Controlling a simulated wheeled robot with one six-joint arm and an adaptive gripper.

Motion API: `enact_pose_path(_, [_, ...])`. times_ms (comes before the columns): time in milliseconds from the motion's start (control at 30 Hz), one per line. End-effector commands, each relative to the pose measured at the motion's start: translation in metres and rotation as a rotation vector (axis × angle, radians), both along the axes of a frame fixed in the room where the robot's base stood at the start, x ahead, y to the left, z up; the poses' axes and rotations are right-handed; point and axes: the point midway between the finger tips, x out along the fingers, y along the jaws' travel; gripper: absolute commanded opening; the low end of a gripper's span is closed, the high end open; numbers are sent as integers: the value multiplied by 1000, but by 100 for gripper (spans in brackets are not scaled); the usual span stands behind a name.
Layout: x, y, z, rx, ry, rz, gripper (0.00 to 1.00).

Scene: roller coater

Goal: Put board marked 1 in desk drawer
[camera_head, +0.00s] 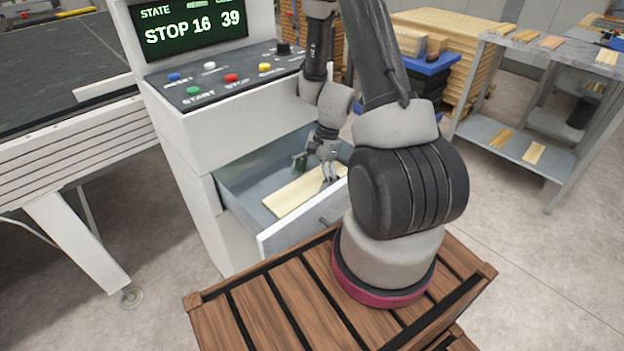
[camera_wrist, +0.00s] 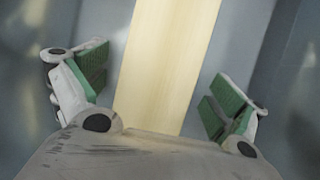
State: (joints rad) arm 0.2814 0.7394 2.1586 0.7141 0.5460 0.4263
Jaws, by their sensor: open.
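A pale wooden board (camera_head: 291,195) lies flat on the floor of the open desk drawer (camera_head: 240,179), under the control panel. No mark can be read on it. My gripper (camera_head: 315,165) reaches down into the drawer over the board. In the wrist view the gripper (camera_wrist: 158,90) is open, with its green pads apart on either side of the board (camera_wrist: 165,60) and clear gaps between pads and board. The grey drawer floor (camera_wrist: 105,30) shows around it. The near end of the board is hidden by the gripper body in the wrist view.
The control panel (camera_head: 235,75) with coloured buttons juts out above the drawer. A grey shelf (camera_head: 525,150) with several boards stands at the right. A blue-topped stack (camera_head: 432,65) is behind my arm. A conveyor machine (camera_head: 70,150) stands at the left.

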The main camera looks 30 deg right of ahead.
Motion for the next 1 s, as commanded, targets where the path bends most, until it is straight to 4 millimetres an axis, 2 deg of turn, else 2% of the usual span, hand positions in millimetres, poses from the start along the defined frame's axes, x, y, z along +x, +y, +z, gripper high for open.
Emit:
enact_pose_path(167, [3,-7,18,0,-5,-1,96])
enact_pose_path(500, [8,-35,87,-2,-5,-1,96])
enact_pose_path(767, [9,-44,117,-5,-11,14,96])
enact_pose_path(867, [7,-40,142,-23,-54,86,96])
enact_pose_path(967, [0,-31,183,-65,-138,229,96])
enact_pose_path(1000, [-5,-26,203,-85,-178,300,96])
